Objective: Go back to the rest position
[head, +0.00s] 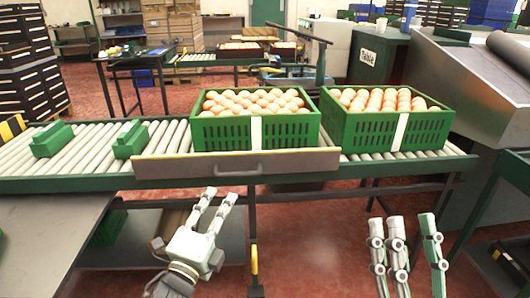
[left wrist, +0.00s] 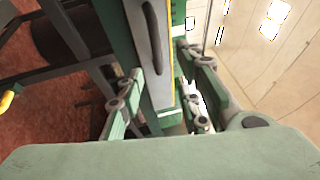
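My right gripper (head: 409,218) is at the lower right, in front of the conveyor, fingers up, spread and empty. Neither gripper touches a crate.
A grey panel with a handle (head: 238,164) runs along the conveyor's front edge. Two small green blocks (head: 52,139) (head: 131,140) sit on the left rollers. A grey table (head: 45,235) is at lower left. A metal machine (head: 465,85) stands at the right.

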